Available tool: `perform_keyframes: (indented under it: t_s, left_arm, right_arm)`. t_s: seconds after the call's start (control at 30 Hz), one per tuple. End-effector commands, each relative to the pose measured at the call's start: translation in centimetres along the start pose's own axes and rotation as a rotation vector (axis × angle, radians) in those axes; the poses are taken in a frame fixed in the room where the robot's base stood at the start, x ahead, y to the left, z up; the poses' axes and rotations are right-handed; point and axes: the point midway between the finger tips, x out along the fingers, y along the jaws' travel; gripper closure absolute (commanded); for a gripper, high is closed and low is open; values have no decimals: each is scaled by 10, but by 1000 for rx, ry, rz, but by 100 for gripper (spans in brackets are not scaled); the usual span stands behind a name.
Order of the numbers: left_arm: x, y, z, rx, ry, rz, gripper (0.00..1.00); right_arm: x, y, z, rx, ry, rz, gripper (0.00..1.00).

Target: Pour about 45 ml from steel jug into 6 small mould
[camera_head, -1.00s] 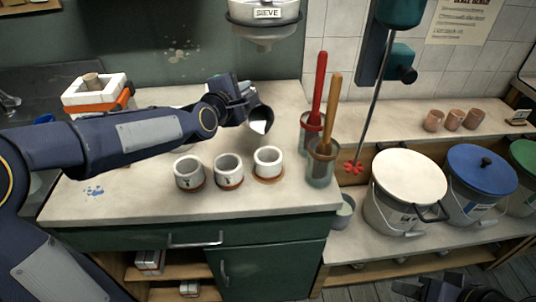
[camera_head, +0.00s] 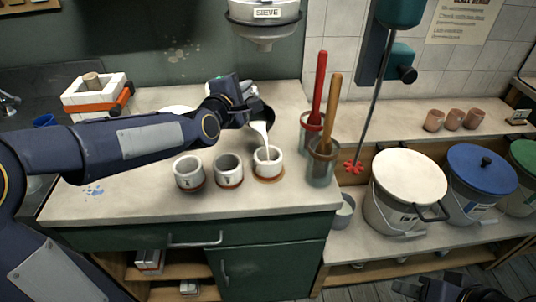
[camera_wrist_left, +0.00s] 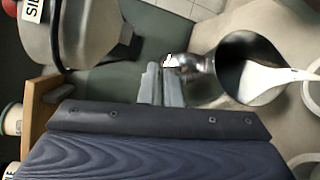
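My left gripper (camera_head: 240,98) is shut on the steel jug (camera_head: 268,114) and holds it tipped above the rightmost of three small white moulds (camera_head: 266,168). A white stream (camera_head: 263,136) runs from the jug's lip into that mould. In the left wrist view the fingers (camera_wrist_left: 162,84) close at the jug's handle, and white liquid flows over the lip of the jug (camera_wrist_left: 222,62). The middle mould (camera_head: 228,168) and left mould (camera_head: 188,173) stand upright on brown discs. My right gripper (camera_head: 445,288) shows only partly at the bottom edge; its fingers are unclear.
Two containers with a red-handled tool (camera_head: 319,85) and a wooden-handled tool (camera_head: 331,105) stand right of the moulds. A sieve unit (camera_head: 264,14) hangs above. Lidded buckets (camera_head: 408,180) stand at right. The counter (camera_head: 130,205) front left is mostly clear.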

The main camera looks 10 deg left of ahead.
Motion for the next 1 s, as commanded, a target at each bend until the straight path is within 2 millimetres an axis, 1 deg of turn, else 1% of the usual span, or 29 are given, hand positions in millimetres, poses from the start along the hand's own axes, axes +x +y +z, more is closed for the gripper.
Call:
perform_keyframes:
  t_s: [1.0]
  left_arm:
    - [-3,3,4,28,-4,35,100]
  right_arm:
    - [2,1,1,0,0,0,64]
